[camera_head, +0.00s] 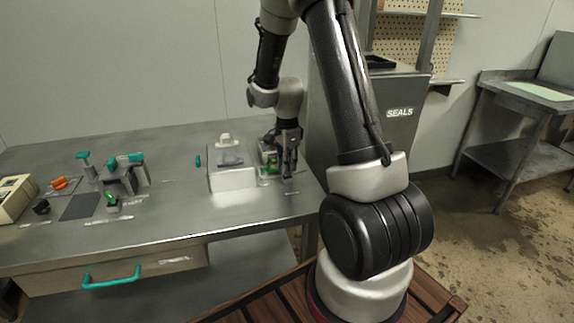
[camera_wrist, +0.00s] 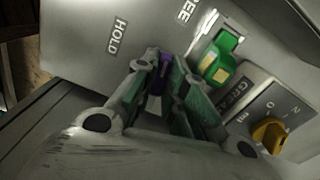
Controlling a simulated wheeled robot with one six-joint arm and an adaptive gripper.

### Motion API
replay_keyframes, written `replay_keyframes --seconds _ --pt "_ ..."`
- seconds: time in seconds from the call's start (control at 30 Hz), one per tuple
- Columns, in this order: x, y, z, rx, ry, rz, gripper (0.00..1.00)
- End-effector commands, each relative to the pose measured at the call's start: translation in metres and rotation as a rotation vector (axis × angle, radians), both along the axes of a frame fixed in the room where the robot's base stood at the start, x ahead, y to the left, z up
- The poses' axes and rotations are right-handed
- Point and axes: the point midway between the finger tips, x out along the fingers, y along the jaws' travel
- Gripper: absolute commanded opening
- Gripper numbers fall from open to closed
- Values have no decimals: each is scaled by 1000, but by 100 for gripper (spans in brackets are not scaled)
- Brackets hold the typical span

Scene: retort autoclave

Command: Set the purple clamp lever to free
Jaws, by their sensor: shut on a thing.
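The purple clamp lever (camera_wrist: 157,84) shows as a small purple patch in the wrist view, between the fingers of my gripper (camera_wrist: 164,68). The gripper is shut on it, and the fingers hide most of the lever. The word HOLD (camera_wrist: 118,36) is on the grey panel to the upper left of the fingers. A partly cut-off label ending in EE (camera_wrist: 187,11) is at the top edge. I cannot tell which label the lever points to. In the head view my gripper (camera_head: 290,160) is low at the right end of the bench, and the lever is hidden.
A green latch-like part (camera_wrist: 220,58) is close right of the fingers. A yellow knob (camera_wrist: 269,131) on a box is farther right. In the head view a white box (camera_head: 232,179) stands left of my gripper, and a grey cabinet marked SEALS (camera_head: 400,113) stands right.

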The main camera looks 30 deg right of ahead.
Motion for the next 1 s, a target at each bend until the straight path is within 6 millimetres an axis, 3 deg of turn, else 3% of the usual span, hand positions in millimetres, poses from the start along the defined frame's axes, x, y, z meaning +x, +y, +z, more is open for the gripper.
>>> replay_keyframes --seconds 0.4,0.93,0.97,1.0 --pt "1 0 0 0 -2 -178 0" --pt "1 0 1 0 -3 -203 0" --pt "1 0 1 0 -3 -203 15" --pt "1 0 1 0 -3 -203 22"
